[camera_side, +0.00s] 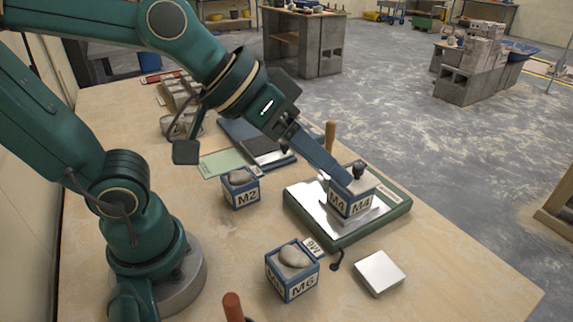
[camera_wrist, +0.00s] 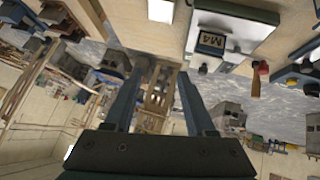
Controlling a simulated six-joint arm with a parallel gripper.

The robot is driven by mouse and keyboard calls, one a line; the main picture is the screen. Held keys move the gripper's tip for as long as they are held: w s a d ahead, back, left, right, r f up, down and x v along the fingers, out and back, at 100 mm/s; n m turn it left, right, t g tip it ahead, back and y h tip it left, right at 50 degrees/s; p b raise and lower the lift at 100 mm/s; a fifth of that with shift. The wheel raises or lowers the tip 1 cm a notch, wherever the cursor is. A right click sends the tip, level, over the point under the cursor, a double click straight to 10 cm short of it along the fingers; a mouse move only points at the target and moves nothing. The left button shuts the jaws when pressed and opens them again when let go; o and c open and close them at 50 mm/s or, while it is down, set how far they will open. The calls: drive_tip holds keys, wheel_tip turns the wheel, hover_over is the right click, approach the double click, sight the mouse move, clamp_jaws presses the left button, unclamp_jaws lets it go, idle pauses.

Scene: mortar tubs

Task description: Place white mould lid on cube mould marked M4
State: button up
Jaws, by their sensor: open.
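The cube mould marked M4 (camera_side: 351,204) is blue with white labels. It stands on a shiny metal plate on the green-edged base. In the wrist view, mould M4 (camera_wrist: 212,43) is at upper right, outside the finger gap. My gripper (camera_side: 348,177) overlaps the top of M4 in the side view; contact is unclear. Its fingers (camera_wrist: 163,82) are apart, nothing between them.
Mould M6 (camera_side: 293,277) and mould M2 (camera_side: 240,192) stand left of the green-edged base (camera_side: 390,219), grey mortar heaped on top. An upright wooden handle (camera_side: 330,137) is behind M4. A red-brown handle (camera_side: 233,306) rises at the front. The table right of the lid is clear.

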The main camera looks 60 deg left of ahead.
drive_tip(key=s+a+f+g+y, duration=0.2)
drive_tip(key=s+a+f+y, duration=0.1)
drive_tip(key=s+a, duration=0.3)
drive_tip(key=shift+s+a+f+n, duration=0.25)
drive_tip(key=shift+a+f+n, duration=0.05)
drive_tip(key=shift+a+f, duration=0.2)
idle(0.5)
